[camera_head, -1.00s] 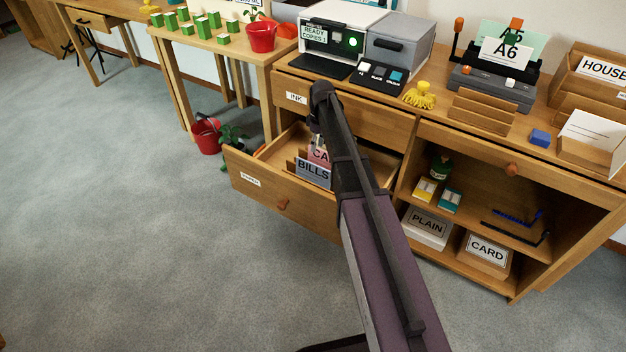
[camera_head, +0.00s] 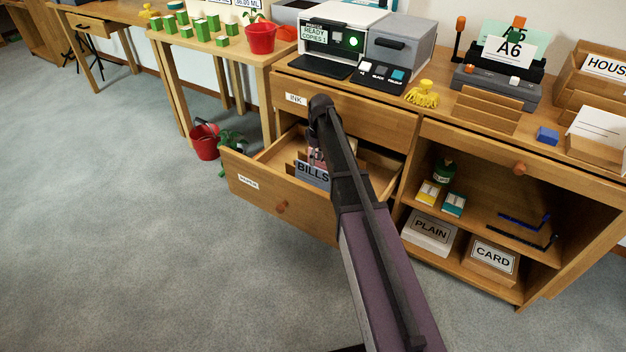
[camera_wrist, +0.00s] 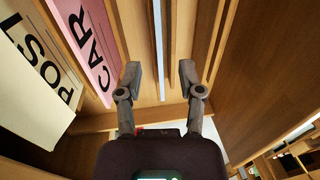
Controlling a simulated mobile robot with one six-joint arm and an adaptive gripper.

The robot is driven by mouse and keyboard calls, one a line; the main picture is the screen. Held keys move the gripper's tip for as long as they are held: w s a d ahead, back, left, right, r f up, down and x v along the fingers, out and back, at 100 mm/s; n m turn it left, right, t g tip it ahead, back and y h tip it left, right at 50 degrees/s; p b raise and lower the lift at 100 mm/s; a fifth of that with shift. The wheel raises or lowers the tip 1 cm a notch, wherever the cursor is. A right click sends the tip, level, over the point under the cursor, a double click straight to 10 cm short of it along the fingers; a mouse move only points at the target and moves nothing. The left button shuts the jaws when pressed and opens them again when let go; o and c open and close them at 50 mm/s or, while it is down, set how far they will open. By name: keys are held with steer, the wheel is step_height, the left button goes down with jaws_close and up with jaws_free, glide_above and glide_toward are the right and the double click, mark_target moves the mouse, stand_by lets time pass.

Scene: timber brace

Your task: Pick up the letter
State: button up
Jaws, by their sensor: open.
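My gripper (camera_wrist: 160,78) is open over the inside of the open drawer in the wrist view, one finger on each side of a thin pale strip (camera_wrist: 158,45). The strip looks like a sheet or envelope seen edge-on between wooden dividers; I cannot read any label on it or tell whether it is the letter. A pink card marked "CAR" (camera_wrist: 88,45) and a cream one marked "POST" (camera_wrist: 35,70) stand to the left. In the head view my arm hides the gripper, and a blue-grey "BILLS" piece (camera_head: 312,174) stands in the drawer (camera_head: 275,203).
The desk above holds a printer (camera_head: 340,40), a yellow tassel-like object (camera_head: 422,94) and a holder with an "A6" sheet (camera_head: 510,48). Shelves at right hold "PLAIN" (camera_head: 430,231) and "CARD" (camera_head: 490,259) boxes. A red bucket (camera_head: 205,141) stands left of the drawer. The carpet in front is clear.

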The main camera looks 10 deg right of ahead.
mark_target(314, 175)
steer(key=shift+f, duration=0.15)
steer(key=shift+a+f+b, duration=0.25)
steer(key=shift+f+b, duration=1)
steer(key=shift+b, duration=0.05)
steer(key=shift+a+f+b, duration=0.2)
steer(key=shift+f+b, duration=1)
steer(key=shift+b, duration=0.1)
jaws_close()
